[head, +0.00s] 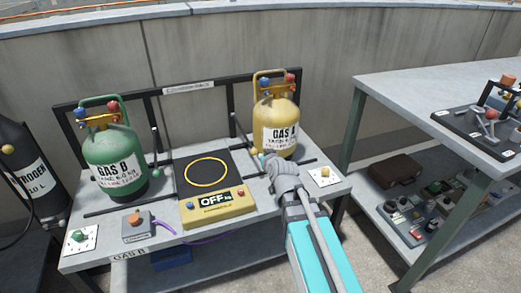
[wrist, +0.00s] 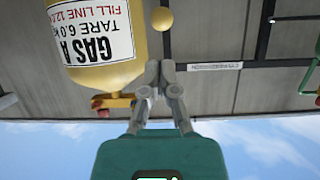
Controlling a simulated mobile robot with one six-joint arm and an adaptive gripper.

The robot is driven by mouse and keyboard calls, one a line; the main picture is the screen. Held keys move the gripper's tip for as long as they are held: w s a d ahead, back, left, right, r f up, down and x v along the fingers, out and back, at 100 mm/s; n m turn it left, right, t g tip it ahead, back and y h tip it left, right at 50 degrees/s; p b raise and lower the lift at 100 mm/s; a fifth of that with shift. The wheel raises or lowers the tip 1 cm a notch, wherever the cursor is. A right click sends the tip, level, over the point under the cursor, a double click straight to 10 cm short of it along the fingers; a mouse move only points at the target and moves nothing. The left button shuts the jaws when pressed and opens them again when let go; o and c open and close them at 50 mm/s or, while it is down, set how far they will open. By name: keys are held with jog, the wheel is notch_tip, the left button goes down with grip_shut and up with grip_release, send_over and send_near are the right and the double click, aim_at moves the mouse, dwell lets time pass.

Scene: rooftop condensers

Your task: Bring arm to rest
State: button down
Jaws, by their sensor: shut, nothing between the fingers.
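My gripper (wrist: 160,70) is shut and empty; its fingertips meet in the wrist view, which is upside down. In the head view my arm reaches up from the bottom, and its end is in front of the yellow GAS A cylinder (head: 275,125). The cylinder also shows in the wrist view (wrist: 110,72), to the left of the fingers. A yellow ball (wrist: 162,18) appears just beyond the fingertips. I cannot tell whether the fingers touch anything.
A green GAS B cylinder (head: 114,158) stands at left on the bench, with a scale (head: 215,205) reading OFF between the cylinders. A dark nitrogen cylinder (head: 28,180) stands far left. A grey table (head: 420,85) with equipment is at right. A concrete wall (head: 210,55) closes the back.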

jog(key=s+d+f+m+g+h, duration=0.1)
jog(key=s+d+f+g, duration=0.25)
jog(key=s, duration=0.35)
jog(key=s+d+f+m+g+h, duration=0.1)
jog(key=s+d+f+g, duration=0.2)
jog(key=s+g, duration=0.25)
jog(key=s+d+f+m+g+h, duration=0.1)
jog(key=s+d+f+g, duration=0.3)
jog(key=s, duration=0.4)
notch_tip(320, 180, up, 32)
jog(key=p, duration=3.2)
jog(key=shift+w+a+f, duration=0.15)
jog(key=shift+w, duration=0.1)
